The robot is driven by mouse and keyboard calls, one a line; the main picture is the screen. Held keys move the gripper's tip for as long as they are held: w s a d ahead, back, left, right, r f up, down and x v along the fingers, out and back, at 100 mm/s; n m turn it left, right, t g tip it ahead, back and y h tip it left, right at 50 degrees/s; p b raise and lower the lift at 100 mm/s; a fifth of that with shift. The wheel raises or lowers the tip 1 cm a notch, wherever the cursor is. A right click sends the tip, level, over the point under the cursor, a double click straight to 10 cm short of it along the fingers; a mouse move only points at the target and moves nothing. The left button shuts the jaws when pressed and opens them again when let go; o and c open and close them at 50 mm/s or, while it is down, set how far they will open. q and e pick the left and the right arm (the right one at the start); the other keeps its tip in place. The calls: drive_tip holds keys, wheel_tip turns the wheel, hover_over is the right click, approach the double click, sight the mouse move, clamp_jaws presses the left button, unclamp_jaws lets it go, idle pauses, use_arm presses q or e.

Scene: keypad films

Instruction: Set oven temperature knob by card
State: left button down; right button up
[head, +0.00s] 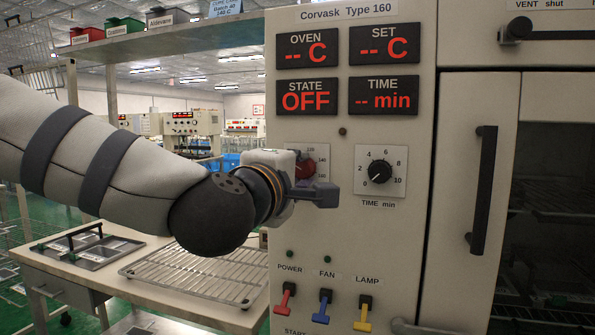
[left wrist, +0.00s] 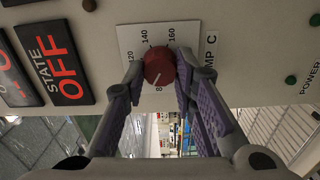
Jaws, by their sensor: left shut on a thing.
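The red temperature knob (left wrist: 159,66) sits on a white dial plate marked up to at least 160. Its white line points toward the low mark that begins with 8. My left gripper (left wrist: 163,80) has its fingers on both sides of the knob and is shut on it. In the head view my left gripper (head: 318,192) covers much of the red knob (head: 306,167). A blue card (head: 226,8) on the shelf at the top reads "Batch 40" and "140 C"; its top line is cut off. My right gripper is not in view.
The oven panel shows OFF on the state display (head: 307,97) and dashes elsewhere. A black time knob (head: 379,171) is right of my gripper. Red, blue and yellow switches (head: 322,306) are below. A wire rack (head: 195,272) lies on the bench at left. A door handle (head: 483,190) stands out at right.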

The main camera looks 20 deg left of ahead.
use_arm(q)
drive_tip(key=m, duration=0.4)
drive_tip(key=shift+a+r+m, duration=0.1)
drive_tip(key=shift+r+m, duration=0.1)
drive_tip(key=shift+m, duration=0.1)
idle(0.6)
drive_tip(key=c, duration=1.5)
unclamp_jaws()
drive_tip(key=shift+o, duration=0.9)
drive_tip(key=shift+w, duration=0.15)
drive_tip(key=shift+f, duration=0.1)
drive_tip(key=s, duration=0.7)
drive_tip(key=shift+s, duration=0.3)
